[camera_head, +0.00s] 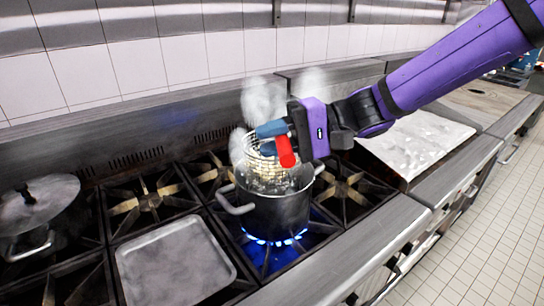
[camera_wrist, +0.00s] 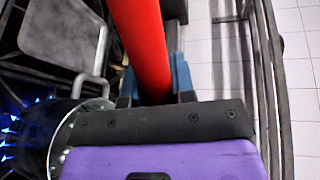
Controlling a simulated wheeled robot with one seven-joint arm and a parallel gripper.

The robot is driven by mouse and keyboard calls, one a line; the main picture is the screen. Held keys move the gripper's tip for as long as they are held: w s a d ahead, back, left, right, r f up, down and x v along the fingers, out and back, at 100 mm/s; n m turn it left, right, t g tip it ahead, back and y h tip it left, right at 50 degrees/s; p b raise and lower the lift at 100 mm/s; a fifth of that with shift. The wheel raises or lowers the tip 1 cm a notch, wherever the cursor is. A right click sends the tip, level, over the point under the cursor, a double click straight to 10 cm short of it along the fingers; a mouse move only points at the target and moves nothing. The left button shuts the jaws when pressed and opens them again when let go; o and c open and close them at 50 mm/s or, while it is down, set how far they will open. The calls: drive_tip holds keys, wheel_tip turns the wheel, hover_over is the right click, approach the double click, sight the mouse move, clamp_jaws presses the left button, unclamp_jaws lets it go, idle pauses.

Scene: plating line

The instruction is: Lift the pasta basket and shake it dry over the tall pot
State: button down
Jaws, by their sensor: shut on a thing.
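The pasta basket (camera_head: 239,147) is a wire mesh basket with pale pasta (camera_head: 262,176) showing at its lower part. Its red handle (camera_head: 287,152) is between the blue fingers of my gripper (camera_head: 272,138), which is shut on it. In the wrist view the red handle (camera_wrist: 143,45) runs up between the fingers. The tall pot (camera_head: 275,212) is dark metal with side handles and stands on a lit burner. The basket is at the pot's mouth, its upper part above the rim; how deep its bottom sits is hidden. The pot also shows at the left of the wrist view (camera_wrist: 78,132).
Blue flames (camera_head: 272,240) burn under the pot, and steam (camera_head: 263,100) rises behind my gripper. A square grey tray (camera_head: 172,265) lies on the stove left of the pot. A lidded pot (camera_head: 40,210) stands at far left. A pale griddle surface (camera_head: 420,140) is at right.

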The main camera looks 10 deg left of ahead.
drive_tip(key=shift+f, duration=2.4)
wheel_tip(320, 180, up, 10)
drive_tip(key=shift+w+f, duration=0.15)
drive_tip(key=shift+w, duration=0.05)
drive_tip(key=shift+w+d, duration=0.1)
